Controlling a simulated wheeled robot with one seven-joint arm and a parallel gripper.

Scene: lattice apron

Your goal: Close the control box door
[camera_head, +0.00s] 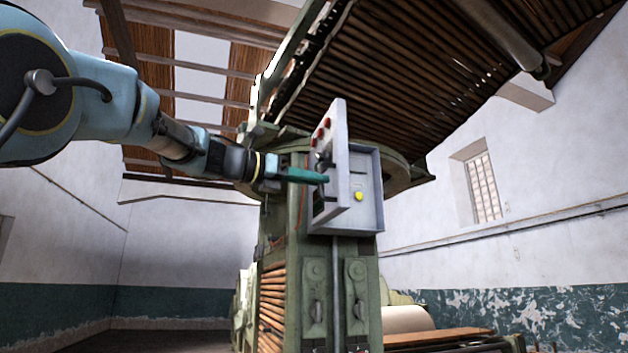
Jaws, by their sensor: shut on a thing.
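The grey control box (368,215) is fixed to the front of a green machine post. Its door (340,130) stands open, swung out from the box at a wide angle, with red buttons on its outer face. My gripper (322,179) reaches in from the left, at the middle of that face. Its green fingers are shut on what looks like the door's dark handle (322,160). The fingertips partly hide the handle, so the exact hold is hard to see. The box's inside shows to the right of the door, with a yellow round part (358,196).
The green machine post (345,265) stands below the box, with a grey conduit (335,285) running down it. A slatted wooden apron (400,75) slopes overhead, close above the door. Open air lies to the left under my arm.

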